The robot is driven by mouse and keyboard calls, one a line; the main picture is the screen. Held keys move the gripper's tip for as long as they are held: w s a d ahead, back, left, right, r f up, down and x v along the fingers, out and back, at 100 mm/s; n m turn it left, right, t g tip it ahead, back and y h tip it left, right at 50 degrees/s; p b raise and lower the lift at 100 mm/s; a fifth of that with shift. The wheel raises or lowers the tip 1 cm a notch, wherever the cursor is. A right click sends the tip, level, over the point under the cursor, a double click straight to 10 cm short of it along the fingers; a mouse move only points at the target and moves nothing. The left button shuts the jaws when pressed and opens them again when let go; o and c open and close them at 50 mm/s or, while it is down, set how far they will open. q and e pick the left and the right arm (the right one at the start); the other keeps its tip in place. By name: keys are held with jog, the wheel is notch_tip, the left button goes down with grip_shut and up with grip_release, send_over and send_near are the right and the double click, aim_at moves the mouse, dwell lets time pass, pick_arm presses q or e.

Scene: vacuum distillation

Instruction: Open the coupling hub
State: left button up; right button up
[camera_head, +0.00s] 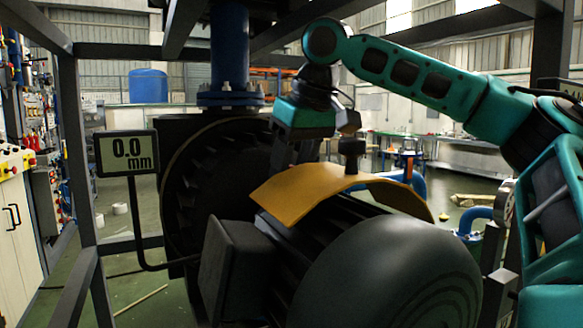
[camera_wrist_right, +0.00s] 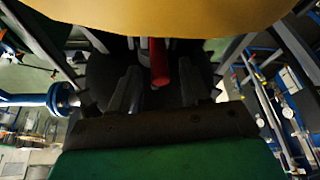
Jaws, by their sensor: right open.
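A curved yellow-orange cover (camera_head: 309,192) with a black knob (camera_head: 350,149) on top sits over the dark ribbed motor. It also fills the top of the right wrist view (camera_wrist_right: 160,16). My right gripper (camera_head: 296,154) points down just behind the cover's far edge, its tips partly hidden. In the right wrist view its two grey fingers (camera_wrist_right: 158,88) are spread and empty. A red rod-like part (camera_wrist_right: 159,63) shows beyond them, under the cover's edge. I cannot tell whether this red part is the coupling hub. My left gripper is not in view.
A large dark round housing (camera_head: 215,165) with a blue vertical pipe (camera_head: 229,50) stands left of the gripper. Dark frame beams (camera_head: 72,130) surround the machine. The motor's rounded end (camera_head: 385,275) fills the foreground.

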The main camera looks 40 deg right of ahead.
jog(key=v, duration=0.7)
jog(key=shift+f, duration=0.1)
